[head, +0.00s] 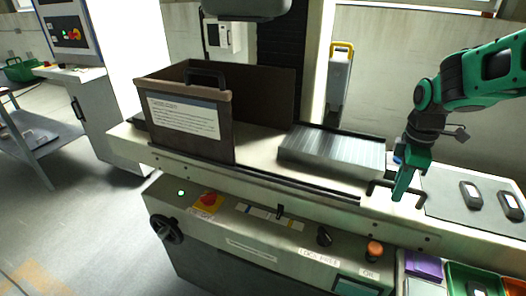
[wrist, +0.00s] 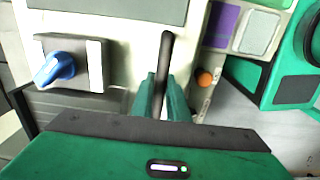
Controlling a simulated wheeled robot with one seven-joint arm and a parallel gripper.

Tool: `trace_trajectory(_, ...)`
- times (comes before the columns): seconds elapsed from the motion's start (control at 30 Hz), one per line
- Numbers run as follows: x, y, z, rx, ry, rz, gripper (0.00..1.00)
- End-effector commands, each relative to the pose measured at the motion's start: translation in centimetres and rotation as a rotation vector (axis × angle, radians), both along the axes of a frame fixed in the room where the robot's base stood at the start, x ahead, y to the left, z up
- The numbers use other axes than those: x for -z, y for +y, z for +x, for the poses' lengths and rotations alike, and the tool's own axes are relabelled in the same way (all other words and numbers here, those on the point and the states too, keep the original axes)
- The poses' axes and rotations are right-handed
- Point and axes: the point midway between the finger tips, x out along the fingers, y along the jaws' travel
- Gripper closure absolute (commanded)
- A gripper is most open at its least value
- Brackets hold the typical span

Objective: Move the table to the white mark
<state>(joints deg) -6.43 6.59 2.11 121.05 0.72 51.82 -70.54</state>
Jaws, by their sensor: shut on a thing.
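The table (head: 259,146) is the long pale slide on top of the machine, with a grey metal block (head: 335,150) on it. At its right end is a black bar handle (head: 375,187). My gripper (head: 401,190) points down at this handle. In the wrist view the handle (wrist: 166,50) runs between the two green fingers of my gripper (wrist: 164,100), which are shut on it. The fingers hide part of the handle. I cannot make out for sure which white patch is the white mark.
A dark open-topped box with a label (head: 185,118) stands at the table's left. A blue knob (wrist: 54,68) shows in the wrist view. Coloured bins (head: 424,264) sit at lower right.

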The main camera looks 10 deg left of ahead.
Motion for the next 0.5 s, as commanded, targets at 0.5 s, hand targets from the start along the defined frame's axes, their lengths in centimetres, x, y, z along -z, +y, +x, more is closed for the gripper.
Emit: trace_trajectory(0.5,-0.2,2.1,0.7,-0.006,-0.010,0.004,1.00)
